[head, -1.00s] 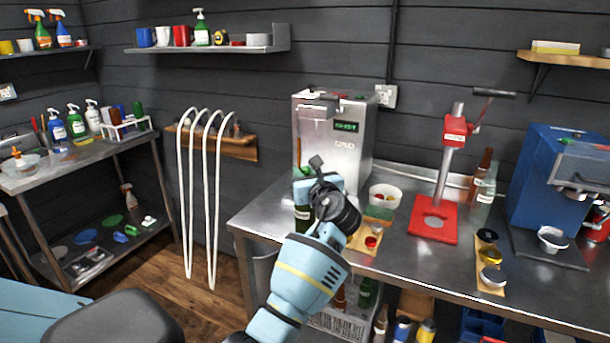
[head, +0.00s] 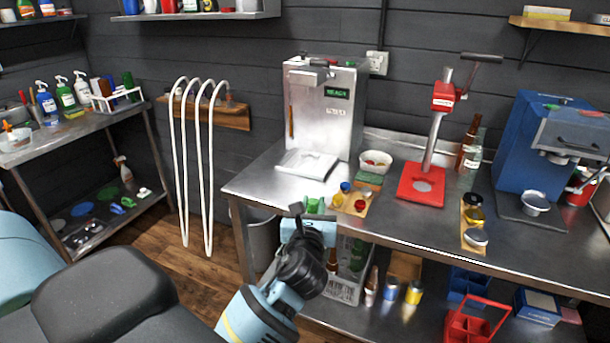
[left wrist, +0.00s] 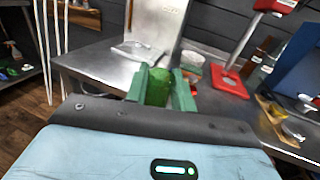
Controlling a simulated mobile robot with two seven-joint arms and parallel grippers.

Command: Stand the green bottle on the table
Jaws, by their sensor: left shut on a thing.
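The green bottle (left wrist: 158,86) is between the two green fingers of my left gripper (left wrist: 161,92) in the left wrist view, end-on to the camera, so its tilt is hard to tell. In the head view my left gripper (head: 315,208) is shut on it in front of the steel table (head: 262,186), near its front left edge. My wrist hides most of the bottle there; only bits of green show at the fingers. I cannot tell whether the bottle touches the table. My right gripper is not in view.
A steel machine (head: 322,112) stands behind, with a white bowl (head: 375,162) to its right. A small board (head: 357,199) with caps lies close to my gripper. A red press (head: 424,182) stands further right. A bottle crate (head: 342,290) is under the table.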

